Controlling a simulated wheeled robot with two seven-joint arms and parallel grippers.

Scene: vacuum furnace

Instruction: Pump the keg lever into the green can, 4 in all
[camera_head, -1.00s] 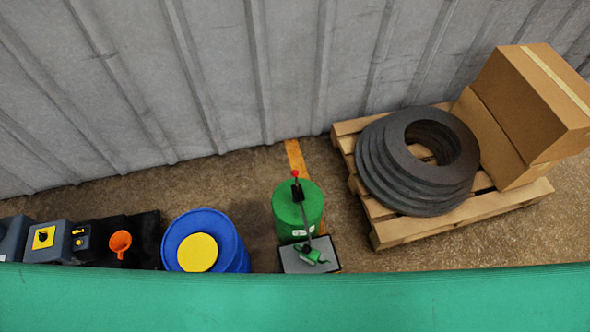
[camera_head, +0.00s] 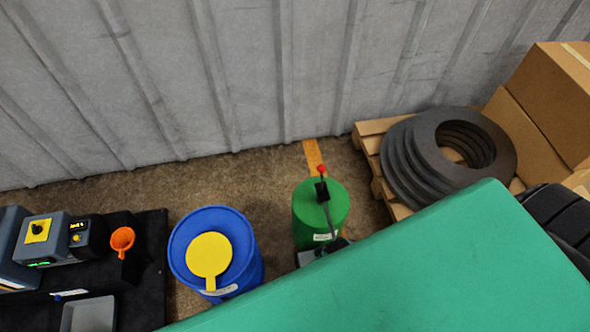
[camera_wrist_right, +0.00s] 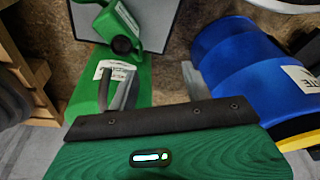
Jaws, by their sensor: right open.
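The green keg (camera_head: 308,222) stands on the floor left of the pallet in the head view. Its dark lever (camera_head: 327,212), with a red knob (camera_head: 321,169), stands up over the lid. The green can is mostly hidden in the head view. My left gripper is not in view.
A blue drum (camera_head: 246,262) with a yellow lid piece stands left of the keg. A black bench (camera_head: 152,240) with an orange funnel (camera_head: 122,239) is at left. A pallet (camera_head: 368,127) carries dark rings (camera_head: 425,160) and boxes (camera_head: 542,100). A near green surface, likely mine, covers the lower right.

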